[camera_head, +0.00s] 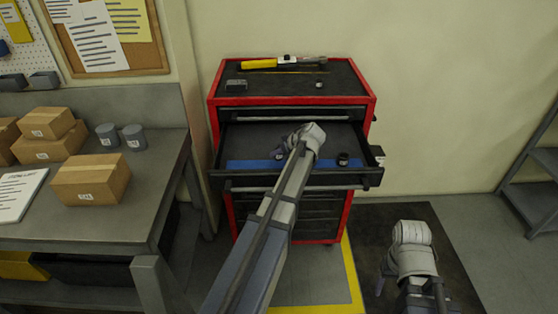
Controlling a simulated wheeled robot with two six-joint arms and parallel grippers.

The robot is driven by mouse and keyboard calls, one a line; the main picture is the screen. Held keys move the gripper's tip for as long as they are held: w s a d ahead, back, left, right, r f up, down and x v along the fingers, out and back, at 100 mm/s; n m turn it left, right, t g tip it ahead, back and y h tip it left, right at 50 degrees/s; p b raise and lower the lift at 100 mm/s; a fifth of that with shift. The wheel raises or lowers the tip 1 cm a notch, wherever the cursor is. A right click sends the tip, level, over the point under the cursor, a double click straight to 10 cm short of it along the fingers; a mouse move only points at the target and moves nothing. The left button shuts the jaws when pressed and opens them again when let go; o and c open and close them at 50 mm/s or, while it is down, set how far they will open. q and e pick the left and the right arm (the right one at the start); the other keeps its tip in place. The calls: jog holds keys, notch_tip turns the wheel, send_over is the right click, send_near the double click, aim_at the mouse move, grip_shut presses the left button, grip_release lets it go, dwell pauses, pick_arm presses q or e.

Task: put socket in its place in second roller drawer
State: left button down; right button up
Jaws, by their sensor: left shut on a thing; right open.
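The red roller cabinet (214,100) has one drawer (240,136) pulled open below its top, with a dark floor and a blue strip (245,164) along the front. My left gripper (280,153) is over the drawer, left of its middle. It is shut on a small dark thing, apparently the socket, mostly hidden by the fingers and wrist. Whether it touches the drawer floor is unclear. A small dark round piece, like a socket, (343,159) stands on the right part of the blue strip. My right gripper (384,275) is open, low at the right, away from the cabinet.
A yellow-handled tool (285,63), a dark block (236,85) and a small round piece (319,85) lie on the cabinet top. A workbench (110,222) with boxes (90,180) stands at left. A shelf (535,205) stands at right. The floor between is clear.

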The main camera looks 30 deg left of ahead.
pick_arm(q)
jog(key=shift+f+b, duration=0.8)
jog(key=shift+f, duration=0.45)
jog(key=shift+f, duration=0.2)
jog(key=c, duration=0.5)
grip_release()
jog(key=shift+r, duration=0.15)
